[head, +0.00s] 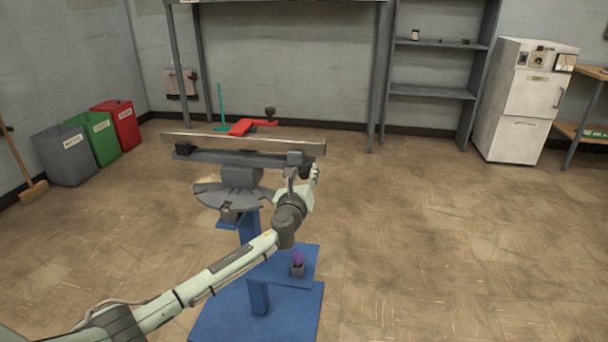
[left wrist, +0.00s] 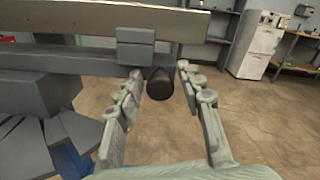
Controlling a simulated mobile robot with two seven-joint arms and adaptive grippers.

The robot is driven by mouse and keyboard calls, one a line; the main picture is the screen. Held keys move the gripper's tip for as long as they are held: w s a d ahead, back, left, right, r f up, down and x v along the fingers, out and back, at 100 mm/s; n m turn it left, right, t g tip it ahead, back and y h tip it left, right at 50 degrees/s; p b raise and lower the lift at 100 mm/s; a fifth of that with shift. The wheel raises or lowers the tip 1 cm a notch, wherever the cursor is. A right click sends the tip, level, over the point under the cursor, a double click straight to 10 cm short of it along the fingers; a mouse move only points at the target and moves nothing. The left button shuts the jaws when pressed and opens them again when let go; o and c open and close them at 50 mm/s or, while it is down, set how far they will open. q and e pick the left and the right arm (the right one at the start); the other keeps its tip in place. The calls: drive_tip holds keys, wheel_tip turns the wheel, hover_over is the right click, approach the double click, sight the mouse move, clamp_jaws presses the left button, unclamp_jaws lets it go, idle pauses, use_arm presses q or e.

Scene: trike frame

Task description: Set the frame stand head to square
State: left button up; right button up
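The frame stand has a blue post and base (head: 205,318). Its grey head carries a fan-shaped plate (head: 222,197) and a long dark beam (head: 222,157) with a pale metal bar (head: 230,141) along it. A dark rounded knob (left wrist: 160,84) sticks out below a grey block (left wrist: 135,46) near the beam's right end. My left gripper (head: 303,175) is at that end. In the left wrist view its fingers (left wrist: 160,72) are apart, one on each side of the knob, with a gap visible. My right gripper is not in view.
A low blue shelf (head: 275,268) on the stand holds a small purple-topped item (head: 298,260). A red clamp-like part (head: 243,127) shows behind the bar. Grey, green and red bins (head: 115,122) stand left, a white cabinet (head: 520,100) right. The floor right of the stand is clear.

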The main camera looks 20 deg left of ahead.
use_arm(q)
drive_tip(key=v, duration=1.2)
idle(0.4)
drive_tip(key=s+a+f+n+g, duration=0.1)
drive_tip(key=s+f+n+g, duration=0.3)
drive_tip(key=s+f+n, duration=0.55)
drive_tip(key=s+a+f+n+g, duration=0.1)
drive_tip(key=s+f+n+g, duration=0.4)
drive_tip(key=f, duration=0.7)
drive_tip(key=s+d+f+n+g+h, duration=0.1)
drive_tip(key=s+f+n+g, duration=0.1)
drive_tip(key=s+f+n, duration=0.2)
drive_tip(key=s+d+f+n+g+h, duration=0.1)
drive_tip(key=s+f+n, duration=0.4)
drive_tip(key=s, duration=0.4)
drive_tip(key=s+d+f+n+g, duration=0.2)
drive_tip(key=s+f+n, duration=0.2)
drive_tip(key=s+n, duration=0.1)
drive_tip(key=shift+s+d+f+g+h, duration=0.15)
drive_tip(key=shift+s+g+h, duration=0.2)
drive_tip(key=shift+s, duration=0.55)
